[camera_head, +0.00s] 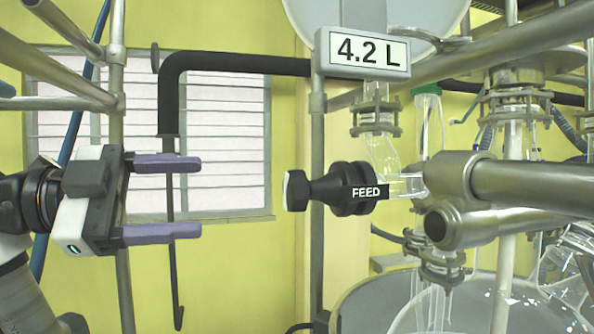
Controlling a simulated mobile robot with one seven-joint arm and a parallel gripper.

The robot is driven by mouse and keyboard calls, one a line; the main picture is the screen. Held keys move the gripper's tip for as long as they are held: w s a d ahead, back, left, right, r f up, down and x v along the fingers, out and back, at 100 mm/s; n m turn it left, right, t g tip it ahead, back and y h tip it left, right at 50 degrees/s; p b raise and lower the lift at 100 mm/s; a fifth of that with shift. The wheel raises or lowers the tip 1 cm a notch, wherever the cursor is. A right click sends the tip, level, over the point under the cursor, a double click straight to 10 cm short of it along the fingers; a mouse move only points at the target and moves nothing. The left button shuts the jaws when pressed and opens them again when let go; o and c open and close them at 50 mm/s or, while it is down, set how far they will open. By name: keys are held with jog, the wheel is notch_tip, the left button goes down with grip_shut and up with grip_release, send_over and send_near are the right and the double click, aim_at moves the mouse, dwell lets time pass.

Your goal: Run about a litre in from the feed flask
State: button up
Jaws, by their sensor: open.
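The feed flask (385,14) is a large clear round glass vessel at the top, only its lower part in view. A display (368,49) below it reads 4.2 L. A black valve (345,189) labelled FEED sits on the glass outlet pipe (385,152) under the flask, its knob (297,190) facing left. My gripper (200,199) is at the left, open and empty, its two purple fingers pointing right toward the knob with a clear gap between. A large glass vessel (480,305) shows in part at the bottom right.
Metal pipes (530,185) and clamps crowd the right side. A black bent pipe (235,63) crosses above my gripper, and a thin dark hooked rod (172,265) hangs near the fingers. Metal posts (317,240) stand left and centre.

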aim_at(286, 193)
jog(key=shift+n, duration=0.7)
jog(key=p+x, duration=0.4)
jog(key=x, duration=1)
jog(key=shift+f+p, duration=0.1)
jog(key=shift+p, duration=0.3)
jog(key=shift+c, duration=0.5)
jog(key=c, duration=0.9)
jog(key=shift+n, duration=0.3)
jog(key=n+b, duration=0.2)
jog(key=n, duration=0.2)
jog(key=shift+s+f+n, duration=0.1)
jog(key=shift+n, duration=0.3)
jog(key=n+b, duration=0.1)
jog(key=n, duration=0.4)
